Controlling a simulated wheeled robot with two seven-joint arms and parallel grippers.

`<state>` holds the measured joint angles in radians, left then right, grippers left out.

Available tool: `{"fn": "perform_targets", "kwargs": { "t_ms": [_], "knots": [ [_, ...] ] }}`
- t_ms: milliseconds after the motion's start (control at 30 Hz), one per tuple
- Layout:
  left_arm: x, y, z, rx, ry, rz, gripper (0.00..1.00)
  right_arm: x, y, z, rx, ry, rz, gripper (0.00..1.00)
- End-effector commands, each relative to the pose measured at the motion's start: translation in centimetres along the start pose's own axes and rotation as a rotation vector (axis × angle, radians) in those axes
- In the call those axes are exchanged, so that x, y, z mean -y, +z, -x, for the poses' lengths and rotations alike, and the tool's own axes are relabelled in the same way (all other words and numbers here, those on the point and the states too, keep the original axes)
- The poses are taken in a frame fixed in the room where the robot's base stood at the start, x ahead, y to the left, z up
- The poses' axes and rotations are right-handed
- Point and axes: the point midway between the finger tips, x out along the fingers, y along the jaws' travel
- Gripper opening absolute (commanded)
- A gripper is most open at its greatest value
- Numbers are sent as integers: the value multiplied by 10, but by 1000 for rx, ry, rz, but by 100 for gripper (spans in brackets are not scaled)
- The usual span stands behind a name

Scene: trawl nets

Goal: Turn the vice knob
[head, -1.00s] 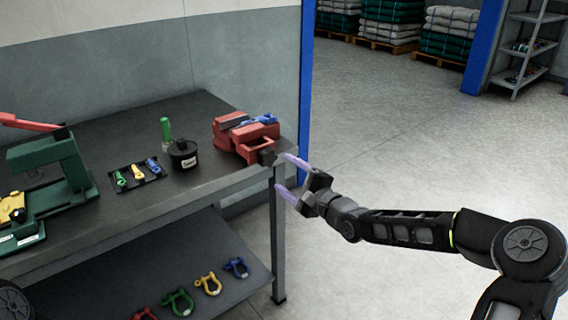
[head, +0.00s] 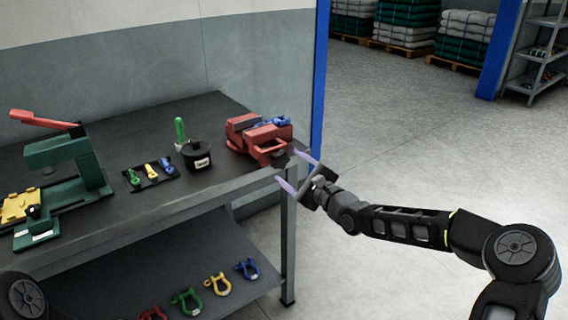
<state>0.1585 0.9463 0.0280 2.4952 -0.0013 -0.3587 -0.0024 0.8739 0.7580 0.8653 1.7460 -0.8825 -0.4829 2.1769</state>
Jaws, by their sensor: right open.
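The red vice (head: 262,136) stands at the right end of the dark workbench, with a blue shackle (head: 272,122) at its top. Its dark knob (head: 280,160) is on the front side, facing right toward my gripper. My right gripper (head: 296,171) is open, with its two purple fingers pointing left at the knob. The upper finger is close beside the knob and the lower finger is below it; I cannot tell whether they touch it. My left gripper is not in view.
A black labelled pot (head: 197,156), a green bottle (head: 180,131) and a tray with small shackles (head: 152,174) sit left of the vice. A green press (head: 60,160) is farther left. Several shackles lie on the lower shelf (head: 235,250). Floor to the right is free.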

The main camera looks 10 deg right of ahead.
Motion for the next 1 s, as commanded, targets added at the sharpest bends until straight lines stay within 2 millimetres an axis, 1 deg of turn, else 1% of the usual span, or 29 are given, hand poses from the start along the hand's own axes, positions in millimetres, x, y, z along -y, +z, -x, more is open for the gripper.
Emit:
{"fn": "perform_targets", "kwargs": {
  "t_ms": [33, 100, 233, 367, 567, 667, 1000],
  "knots": [
    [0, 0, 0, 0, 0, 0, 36, -1, 1, -9, 2, 0, 0, 72],
    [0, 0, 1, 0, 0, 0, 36, -1, 1, -19, 1, 1, -1, 72],
    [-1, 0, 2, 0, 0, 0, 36, -1, 0, -33, 1, 0, 0, 72],
    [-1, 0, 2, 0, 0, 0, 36, 0, 0, -38, -1, 0, 1, 72],
    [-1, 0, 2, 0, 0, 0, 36, 0, 0, -38, -1, 1, 1, 72],
    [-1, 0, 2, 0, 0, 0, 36, 0, 0, -38, -1, 1, 1, 65],
    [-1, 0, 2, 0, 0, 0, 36, 0, 0, -38, -1, 0, 1, 37]
  ]
}}
